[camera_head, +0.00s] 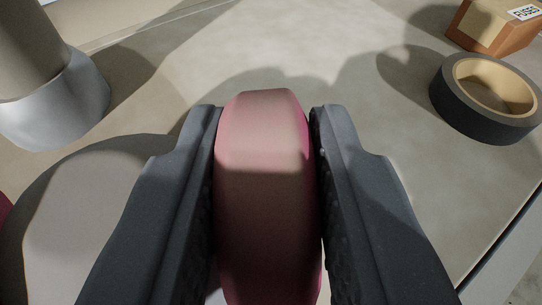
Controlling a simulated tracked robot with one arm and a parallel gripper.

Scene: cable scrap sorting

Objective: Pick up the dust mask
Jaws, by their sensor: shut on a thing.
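My gripper (268,112) is in the middle of the view, its two dark grey fingers closed on the sides of a pink, rounded, thick piece (264,185). The piece stands on edge between the fingers, with deeper magenta along its right side. Its lower end runs out of the picture. No other part of a dust mask is clear, so I cannot tell whether this piece is the mask or part of it. A sliver of magenta (4,208) shows at the left edge.
A pale grey surface (330,50) lies beyond the fingers, mostly clear. A black tape roll (462,110) and an orange-brown box (487,28) are at upper right. A beige and white upright thing (62,105) stands at upper left. A grey rounded shape (95,215) is at lower left.

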